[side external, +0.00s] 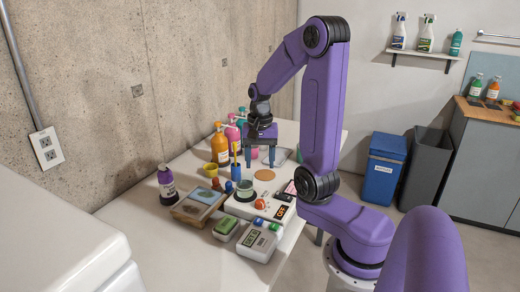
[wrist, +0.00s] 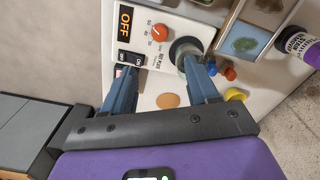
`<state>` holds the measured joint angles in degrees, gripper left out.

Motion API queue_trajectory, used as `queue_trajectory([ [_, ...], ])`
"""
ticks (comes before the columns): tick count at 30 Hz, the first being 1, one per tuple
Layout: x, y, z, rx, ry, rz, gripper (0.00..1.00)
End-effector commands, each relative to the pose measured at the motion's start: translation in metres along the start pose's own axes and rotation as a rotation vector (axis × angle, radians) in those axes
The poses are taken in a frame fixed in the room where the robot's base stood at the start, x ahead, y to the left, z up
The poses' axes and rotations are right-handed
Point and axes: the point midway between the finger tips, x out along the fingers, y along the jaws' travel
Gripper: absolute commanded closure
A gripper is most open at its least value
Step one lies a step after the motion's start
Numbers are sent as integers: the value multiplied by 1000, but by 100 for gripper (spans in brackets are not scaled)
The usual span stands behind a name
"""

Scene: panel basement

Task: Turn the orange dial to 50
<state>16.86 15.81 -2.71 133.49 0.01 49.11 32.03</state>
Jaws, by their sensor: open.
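The orange dial (wrist: 160,33) sits on the face of a white device (wrist: 144,68), beside printed numbers and an OFF display (wrist: 126,18). I cannot tell exactly which number it points to. In the side view the dial (side external: 260,204) is near the device's front. My gripper (wrist: 158,67) is open and empty, with its blue fingers spread apart. In the side view my gripper (side external: 261,162) hangs above the back part of the table, behind the dial and apart from it.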

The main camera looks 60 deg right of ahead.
Motion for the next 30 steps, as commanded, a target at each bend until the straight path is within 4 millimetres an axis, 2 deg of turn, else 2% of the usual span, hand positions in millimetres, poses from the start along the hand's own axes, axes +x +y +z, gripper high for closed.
queue_trajectory([
  [3, -18, 0, -1, 0, 4, -2, 41],
  [9, -32, 0, 0, 0, 1, -1, 41],
  [23, -33, -3, 2, -25, 0, 0, 41],
  [30, -31, -25, 26, -257, 1, -2, 41],
])
